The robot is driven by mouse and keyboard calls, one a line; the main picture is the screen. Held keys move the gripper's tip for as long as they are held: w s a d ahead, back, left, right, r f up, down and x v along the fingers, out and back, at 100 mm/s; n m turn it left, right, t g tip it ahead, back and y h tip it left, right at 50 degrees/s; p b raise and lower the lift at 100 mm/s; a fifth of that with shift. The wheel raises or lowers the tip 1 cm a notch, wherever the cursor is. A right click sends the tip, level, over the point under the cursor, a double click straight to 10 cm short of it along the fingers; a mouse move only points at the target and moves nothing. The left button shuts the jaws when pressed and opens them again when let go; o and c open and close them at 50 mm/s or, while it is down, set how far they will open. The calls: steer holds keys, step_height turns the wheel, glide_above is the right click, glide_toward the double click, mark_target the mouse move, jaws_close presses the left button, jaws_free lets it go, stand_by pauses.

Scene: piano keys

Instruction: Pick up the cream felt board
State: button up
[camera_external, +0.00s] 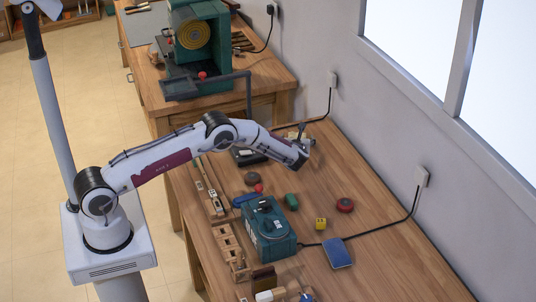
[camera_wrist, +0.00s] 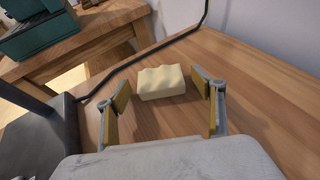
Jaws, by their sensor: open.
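The cream felt board (camera_wrist: 162,82) shows in the wrist view as a small pale block with a wavy top edge, lying on the wooden bench. My gripper (camera_wrist: 163,97) is open, with one finger to the left of the block and one to the right. The block lies between and a little beyond the fingertips in the picture, with bare wood visible on both sides. I cannot tell the exact height of the fingers above the bench. In the external view my gripper (camera_external: 303,138) is over the far end of the bench, largely hiding the block there.
A dark cable (camera_wrist: 140,55) runs behind the block. A dark grey object (camera_wrist: 40,135) is at left.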

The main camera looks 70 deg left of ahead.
steer(key=c, duration=1)
steer(key=shift+r, duration=0.1)
step_height(320, 180, up, 10)
stand_by(0.4)
stand_by(0.5)
